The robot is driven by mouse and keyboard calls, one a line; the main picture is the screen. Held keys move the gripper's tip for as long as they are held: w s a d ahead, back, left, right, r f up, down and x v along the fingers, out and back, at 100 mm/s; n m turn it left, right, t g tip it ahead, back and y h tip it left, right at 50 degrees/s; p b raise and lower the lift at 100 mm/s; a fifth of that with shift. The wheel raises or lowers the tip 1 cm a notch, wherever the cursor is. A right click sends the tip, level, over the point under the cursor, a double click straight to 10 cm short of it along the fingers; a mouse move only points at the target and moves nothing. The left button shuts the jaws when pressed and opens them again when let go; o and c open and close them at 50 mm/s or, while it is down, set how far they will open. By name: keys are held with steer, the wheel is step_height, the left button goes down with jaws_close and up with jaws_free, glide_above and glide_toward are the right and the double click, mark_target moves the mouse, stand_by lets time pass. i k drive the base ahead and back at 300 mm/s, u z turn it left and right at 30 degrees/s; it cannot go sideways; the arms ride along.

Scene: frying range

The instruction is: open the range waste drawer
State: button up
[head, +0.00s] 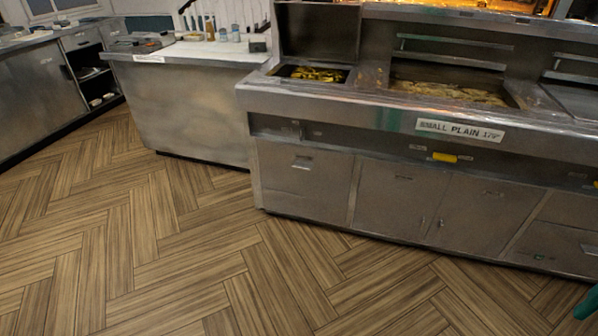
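The steel frying range (385,118) stands at the right in the head view. Its lower left front has a wide panel (300,185) with a small recessed handle near its top, flush with the front. At the lower right is a drawer front (553,247) with a handle, cut off by the picture edge; it also looks shut. I cannot tell which front is the waste drawer, as no such label is readable. A teal tip (588,303) at the bottom right edge seems to be part of my gripper, mostly out of frame and touching nothing visible.
Two cupboard doors (432,207) in the range's middle are shut. A yellow handle (445,157) sits above them. A steel counter (195,108) stands left of the range, another (40,90) farther left. The wooden floor (190,255) in front is clear.

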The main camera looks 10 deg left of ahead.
mark_target(320, 174)
steer(key=u, duration=0.05)
steer(key=i, duration=1)
steer(key=z, duration=0.1)
